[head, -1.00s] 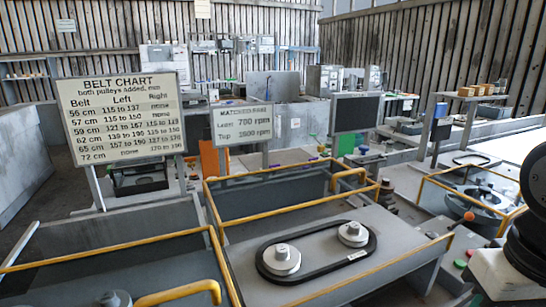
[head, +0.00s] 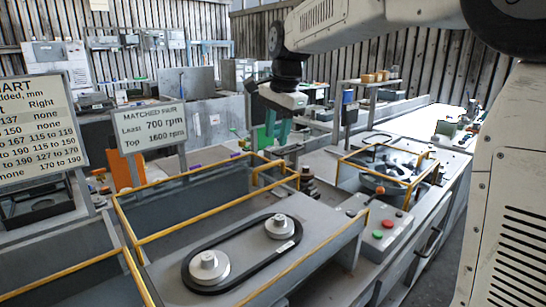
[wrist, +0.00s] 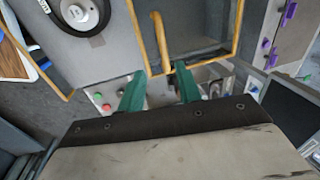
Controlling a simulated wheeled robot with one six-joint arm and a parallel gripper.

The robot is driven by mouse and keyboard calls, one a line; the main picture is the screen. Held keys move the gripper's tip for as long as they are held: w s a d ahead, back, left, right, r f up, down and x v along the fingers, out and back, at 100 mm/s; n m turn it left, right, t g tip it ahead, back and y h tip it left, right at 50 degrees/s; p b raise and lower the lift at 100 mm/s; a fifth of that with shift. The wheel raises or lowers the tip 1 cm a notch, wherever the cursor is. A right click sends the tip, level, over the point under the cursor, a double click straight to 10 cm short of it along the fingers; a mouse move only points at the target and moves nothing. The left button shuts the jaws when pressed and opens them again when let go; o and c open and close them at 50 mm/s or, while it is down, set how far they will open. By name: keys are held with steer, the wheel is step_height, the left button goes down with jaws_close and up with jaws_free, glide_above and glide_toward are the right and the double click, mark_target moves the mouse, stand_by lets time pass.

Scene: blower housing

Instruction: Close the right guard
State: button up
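The right guard (head: 190,195) is a grey box-like cover with a yellow rim, standing open behind the right belt deck in the head view. Its yellow handle (head: 265,172) is at the far right of the rim. The guard also shows at the top of the wrist view (wrist: 200,33), with the handle (wrist: 161,40) pointing down toward my gripper. My gripper (head: 270,130) is above and beyond the handle in the head view. Its green fingers (wrist: 158,90) are apart and empty. Whether they touch the handle cannot be told, but a gap seems to remain.
A black belt (head: 245,257) runs around two grey pulleys on the deck. Another yellow-rimmed guard (head: 85,270) is at the lower left. A panel with red and green buttons (head: 384,226) and a smaller yellow-framed station (head: 390,165) stand to the right. Signs (head: 150,132) stand behind.

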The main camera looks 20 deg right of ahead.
mark_target(272, 164)
steer(key=f, duration=0.2)
steer(key=w+f, duration=0.1)
steer(key=f, duration=0.2)
steer(key=w+f, duration=0.1)
steer(key=f, duration=0.1)
steer(key=shift+a+f, duration=0.25)
steer(key=shift+f, duration=0.1)
jaws_close()
